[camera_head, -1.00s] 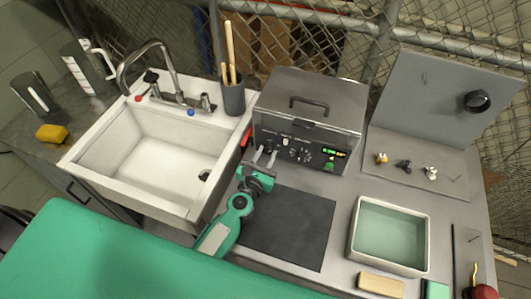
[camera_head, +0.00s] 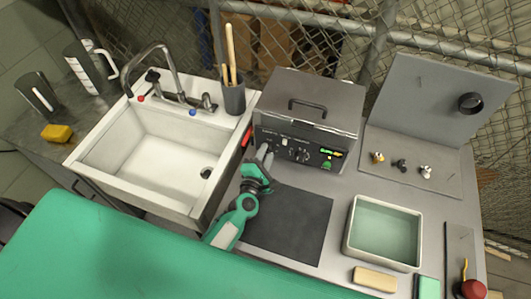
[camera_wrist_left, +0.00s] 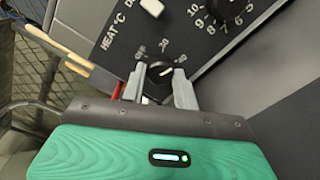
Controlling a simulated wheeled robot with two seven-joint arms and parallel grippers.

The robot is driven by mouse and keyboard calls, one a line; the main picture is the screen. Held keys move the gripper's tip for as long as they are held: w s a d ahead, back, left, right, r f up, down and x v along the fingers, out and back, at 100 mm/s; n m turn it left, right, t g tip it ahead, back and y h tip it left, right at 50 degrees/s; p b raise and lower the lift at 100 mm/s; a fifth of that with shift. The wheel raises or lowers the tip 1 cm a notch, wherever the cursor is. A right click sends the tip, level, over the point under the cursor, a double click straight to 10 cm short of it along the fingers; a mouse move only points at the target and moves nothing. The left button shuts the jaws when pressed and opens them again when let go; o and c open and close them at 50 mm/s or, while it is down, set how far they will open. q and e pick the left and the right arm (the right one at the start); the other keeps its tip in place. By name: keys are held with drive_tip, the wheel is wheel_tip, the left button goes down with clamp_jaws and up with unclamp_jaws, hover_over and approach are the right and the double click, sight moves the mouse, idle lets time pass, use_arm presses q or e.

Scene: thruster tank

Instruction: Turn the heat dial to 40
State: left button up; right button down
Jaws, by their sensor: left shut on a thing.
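The heat dial (camera_wrist_left: 160,72) is a small black knob with a pale pointer line. It sits on the black front panel under the "HEAT °C" label in the left wrist view. My left gripper (camera_wrist_left: 161,84) has one grey finger on each side of the dial and is shut on it. In the head view my left gripper (camera_head: 265,153) reaches the left part of the tank's control panel (camera_head: 298,150), and its fingers hide the dial there. The scale figures around the dial are partly covered, so its exact setting cannot be read. My right gripper is not in view.
The lidded tank (camera_head: 312,98) stands behind the panel. A white sink (camera_head: 150,150) is to the left, with a cup (camera_head: 234,98) of sticks beside it. A dark mat (camera_head: 290,225) lies in front, and a tray (camera_head: 383,268) stands to the right.

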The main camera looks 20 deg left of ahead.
use_arm(q)
drive_tip(key=shift+f+m+p, duration=0.1)
drive_tip(key=shift+m+p, duration=0.2)
drive_tip(key=shift+m, duration=0.9)
drive_tip(key=o, duration=1)
drive_tip(key=shift+s, duration=0.55)
drive_tip(key=s+b, duration=0.4)
drive_tip(key=s, duration=0.7)
drive_tip(key=shift+s+a, duration=0.1)
drive_tip(key=shift+s, duration=0.3)
drive_tip(key=shift+s+r, duration=0.2)
drive_tip(key=shift+s, duration=0.3)
